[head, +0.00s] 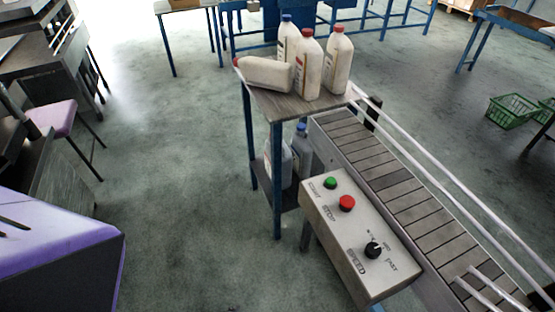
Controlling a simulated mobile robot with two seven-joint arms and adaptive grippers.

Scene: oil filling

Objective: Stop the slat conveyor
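The slat conveyor (394,187) runs from the middle of the head view down to the lower right, with pale rails along its side. A grey control box (340,233) stands at its near left side. The box has a green start button (330,183), a red stop button (347,203) and a black speed knob (373,250). Nothing touches the box or its buttons. From one picture I cannot tell whether the slats are moving. Neither of my grippers is in view.
A small blue-legged table (270,104) holds several white bottles, one lying down; more stand on its lower shelf. A purple-topped surface (55,240) is at the lower left. Green baskets (512,111) sit at the right. The floor between is clear.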

